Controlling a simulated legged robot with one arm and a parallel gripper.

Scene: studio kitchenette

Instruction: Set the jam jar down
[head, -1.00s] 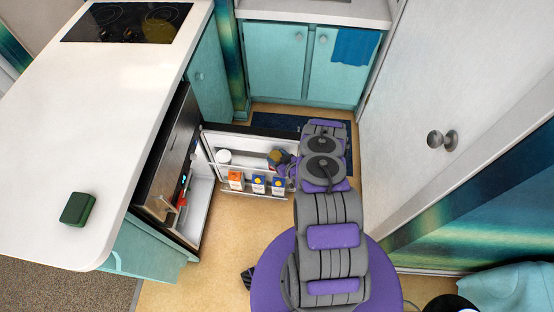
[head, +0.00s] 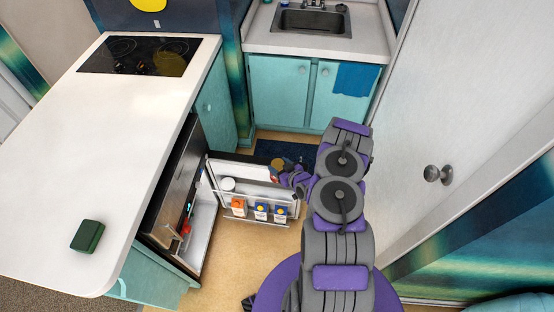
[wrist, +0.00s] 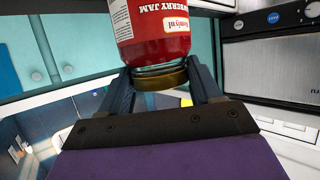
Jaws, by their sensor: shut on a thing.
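The jam jar (wrist: 150,35) is red with a white label and a gold lid; its lettering is upside down in the wrist view. My gripper (wrist: 160,78) is shut on the jar at its lid end, with one finger on each side. In the head view my gripper (head: 288,175) holds the jar (head: 279,163) near the right end of the open fridge door. The jar is small there and partly hidden by my gripper. I cannot tell in the head view whether it touches the door.
The open fridge door (head: 245,170) has a shelf with several cartons (head: 261,211) and a white round container (head: 228,184). The white counter (head: 120,150) is mostly clear, with a green sponge (head: 87,236) and a black cooktop (head: 140,56). A sink (head: 311,22) stands at the back.

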